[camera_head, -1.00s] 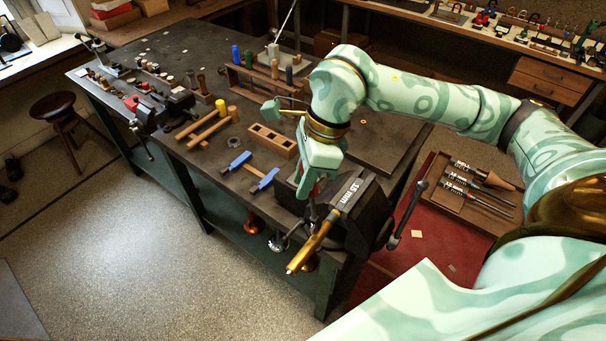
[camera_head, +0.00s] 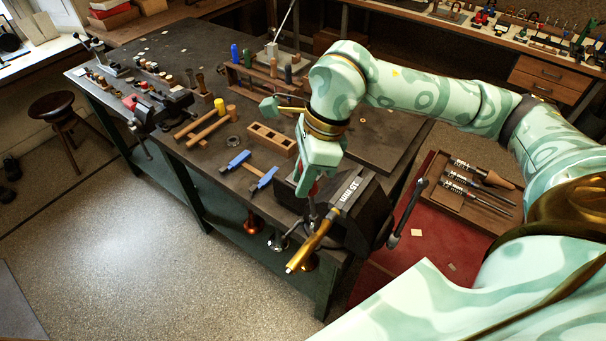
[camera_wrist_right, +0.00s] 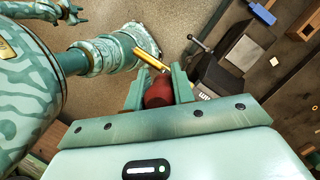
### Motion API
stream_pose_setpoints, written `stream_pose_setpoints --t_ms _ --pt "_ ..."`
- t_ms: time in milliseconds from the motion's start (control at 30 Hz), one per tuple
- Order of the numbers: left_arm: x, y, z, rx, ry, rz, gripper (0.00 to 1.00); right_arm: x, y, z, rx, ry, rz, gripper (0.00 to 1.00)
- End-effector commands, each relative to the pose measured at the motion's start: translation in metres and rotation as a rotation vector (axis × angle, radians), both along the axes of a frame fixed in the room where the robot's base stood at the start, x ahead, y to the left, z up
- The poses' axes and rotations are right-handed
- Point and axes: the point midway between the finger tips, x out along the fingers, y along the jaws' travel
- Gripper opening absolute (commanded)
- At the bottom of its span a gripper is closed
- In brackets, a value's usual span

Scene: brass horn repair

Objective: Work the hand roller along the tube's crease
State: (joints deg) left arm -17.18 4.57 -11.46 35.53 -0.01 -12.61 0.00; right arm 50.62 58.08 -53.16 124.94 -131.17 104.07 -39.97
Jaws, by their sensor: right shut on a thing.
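My right gripper (camera_head: 312,190) is shut on the red handle of the hand roller (camera_wrist_right: 158,94). In the head view the roller's dark shaft points down to the brass tube (camera_head: 306,252). The roller's tip is small and partly hidden there, so I cannot tell whether it touches. The tube sticks out toward the front left from a dark block marked in mm at the vise. The tube also shows beyond my fingertips in the right wrist view (camera_wrist_right: 151,61). The crease is too small to make out. My left gripper seems to show at the wrist view's top left (camera_wrist_right: 66,12); its jaws are unclear.
The dark bench (camera_head: 213,165) holds two blue-ended tools (camera_head: 248,170), a wooden block with holes (camera_head: 271,139) and wooden-handled mallets (camera_head: 208,126). The vise handle (camera_head: 407,213) sticks up right of the vise. A tool tray (camera_head: 447,197) lies on the right. Floor is free front left.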

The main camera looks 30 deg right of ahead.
Motion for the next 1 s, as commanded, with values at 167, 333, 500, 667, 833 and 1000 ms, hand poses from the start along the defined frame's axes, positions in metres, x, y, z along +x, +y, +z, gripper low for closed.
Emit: stream_pose_setpoints --t_ms 167,333,500,667,833,1000 --pt "0.000 0.000 0.000 0.000 0.000 0.000 0.48 0.000 0.000 0.001 0.001 0.000 0.000 0.00" --pt "0.000 0.000 -0.001 0.000 0.000 0.000 0.48 0.000 0.000 -0.001 0.000 0.000 0.000 0.00" --pt "0.000 0.000 -0.004 0.000 0.000 0.000 0.48 -0.001 0.000 -0.005 0.000 0.000 0.000 0.00" --pt "0.000 0.000 -0.007 0.000 0.000 0.000 0.48 -0.001 0.000 -0.008 0.000 0.000 0.000 0.00" --pt "0.000 0.000 -0.010 0.000 0.001 0.000 0.48 -0.001 -0.001 -0.011 0.000 0.000 -0.001 0.00" --pt "0.000 0.000 -0.012 0.000 0.001 0.000 0.48 -0.002 -0.001 -0.013 0.000 0.000 -0.001 0.00"
